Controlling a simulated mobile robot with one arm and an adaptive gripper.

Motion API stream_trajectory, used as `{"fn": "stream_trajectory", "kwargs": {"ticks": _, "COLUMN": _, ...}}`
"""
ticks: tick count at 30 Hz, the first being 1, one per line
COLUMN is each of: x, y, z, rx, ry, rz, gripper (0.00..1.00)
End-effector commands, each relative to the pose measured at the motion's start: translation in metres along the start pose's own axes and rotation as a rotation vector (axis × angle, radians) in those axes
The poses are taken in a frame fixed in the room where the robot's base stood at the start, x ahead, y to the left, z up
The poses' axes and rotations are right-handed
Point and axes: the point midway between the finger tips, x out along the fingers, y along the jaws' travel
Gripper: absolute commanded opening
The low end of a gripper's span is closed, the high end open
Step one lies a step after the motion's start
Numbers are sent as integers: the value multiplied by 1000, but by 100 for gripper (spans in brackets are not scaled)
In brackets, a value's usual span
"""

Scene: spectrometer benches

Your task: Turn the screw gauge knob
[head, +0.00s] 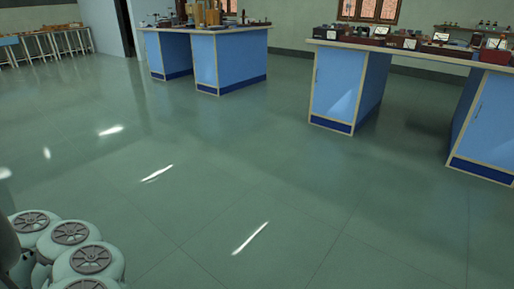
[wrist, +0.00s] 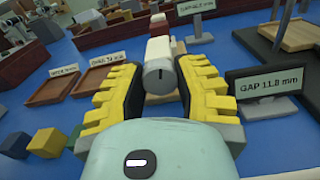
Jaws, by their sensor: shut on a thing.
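The screw gauge knob (wrist: 158,78) is a dark grey cylinder end with a pale sleeve behind it, in the upper middle of the wrist view. My gripper (wrist: 160,84) has yellow ribbed fingers, one on each side of the knob, and is shut on it. A display sign (wrist: 268,85) to the right reads a gap of about 11 mm; the last digit is blurred. The far part of the gauge is largely hidden behind the knob. The head view does not show the gripper.
Two small labelled wooden trays (wrist: 97,82) lie to the left on the blue bench top (wrist: 222,62). A yellow cube (wrist: 47,142) and a blue cube (wrist: 15,146) sit at lower left. In the head view, blue benches (head: 337,85) stand beyond open floor (head: 200,170).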

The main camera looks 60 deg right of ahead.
Motion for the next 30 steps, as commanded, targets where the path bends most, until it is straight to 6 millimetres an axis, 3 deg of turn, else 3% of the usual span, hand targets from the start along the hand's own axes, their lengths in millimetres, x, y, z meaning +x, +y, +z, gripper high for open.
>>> {"fn": "stream_trajectory", "kwargs": {"ticks": 13, "x": 0, "y": 1, "z": 4, "rx": -249, "ry": -16, "rz": -1, "gripper": 0}}
{"fn": "stream_trajectory", "kwargs": {"ticks": 30, "x": 1, "y": 2, "z": 7, "rx": -287, "ry": -22, "rz": 2, "gripper": 0}}
